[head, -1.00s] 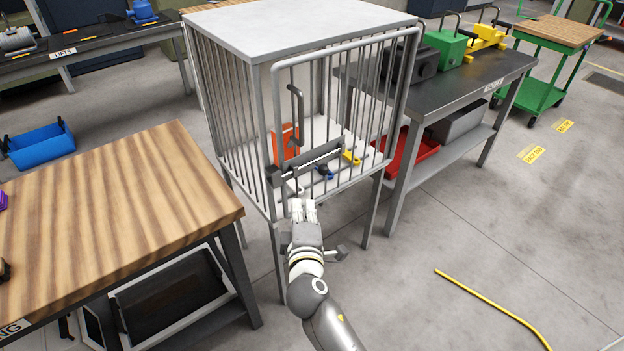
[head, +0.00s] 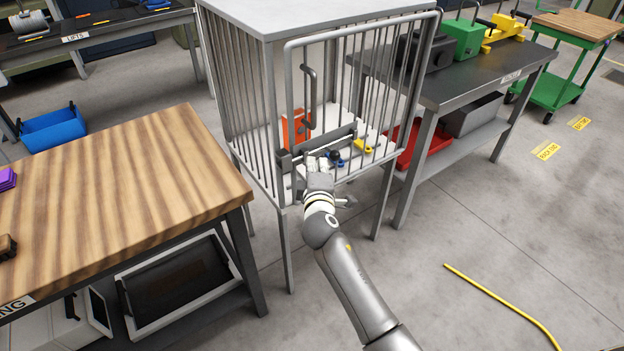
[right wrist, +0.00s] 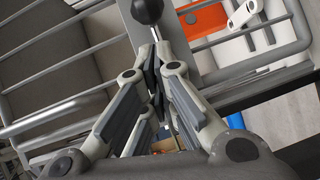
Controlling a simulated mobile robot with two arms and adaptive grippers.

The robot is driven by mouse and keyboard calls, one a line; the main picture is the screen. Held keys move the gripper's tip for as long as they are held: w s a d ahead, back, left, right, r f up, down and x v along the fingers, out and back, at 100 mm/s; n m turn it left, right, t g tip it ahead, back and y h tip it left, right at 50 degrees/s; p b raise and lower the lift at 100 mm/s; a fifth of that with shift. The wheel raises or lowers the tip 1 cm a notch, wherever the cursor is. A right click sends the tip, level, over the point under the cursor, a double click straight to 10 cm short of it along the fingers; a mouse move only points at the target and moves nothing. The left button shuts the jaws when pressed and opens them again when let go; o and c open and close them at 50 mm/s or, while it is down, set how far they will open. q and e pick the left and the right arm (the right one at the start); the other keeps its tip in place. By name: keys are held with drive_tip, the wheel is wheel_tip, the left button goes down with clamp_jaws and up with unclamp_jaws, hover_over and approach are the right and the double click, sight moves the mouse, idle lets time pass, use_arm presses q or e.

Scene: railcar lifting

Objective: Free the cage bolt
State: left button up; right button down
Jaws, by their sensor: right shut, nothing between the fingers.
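The barred cage (head: 262,100) stands in the middle of the head view with its framed door shut. The cage bolt (head: 328,139) is a dark grey bar lying across the lower part of the door. In the right wrist view a round black knob (right wrist: 147,10) shows at the top edge, just beyond my fingertips. My right gripper (head: 317,161) is at the front of the door, just below the bolt. It is shut and empty in the right wrist view (right wrist: 154,68). I cannot tell whether the fingertips touch the knob. My left gripper is not in view.
Inside the cage are an orange-red item (head: 295,128), a yellow item (head: 363,146) and a small blue item (head: 341,163). A wooden-topped bench (head: 110,190) is close on the left, a dark bench (head: 460,80) on the right. Floor at the front right holds a yellow bent bar (head: 500,300).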

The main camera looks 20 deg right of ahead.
sight(339, 154)
drive_tip(key=shift+w+d+f, duration=0.1)
drive_tip(key=shift+w+d, duration=0.4)
drive_tip(key=shift+d, duration=0.4)
drive_tip(key=d, duration=0.1)
drive_tip(key=w+d, duration=0.1)
drive_tip(key=d+p, duration=0.1)
drive_tip(key=d, duration=0.1)
drive_tip(key=shift+w+d, duration=0.1)
drive_tip(key=shift+w, duration=0.15)
drive_tip(key=shift+w+d, duration=0.1)
drive_tip(key=shift+d, duration=0.25)
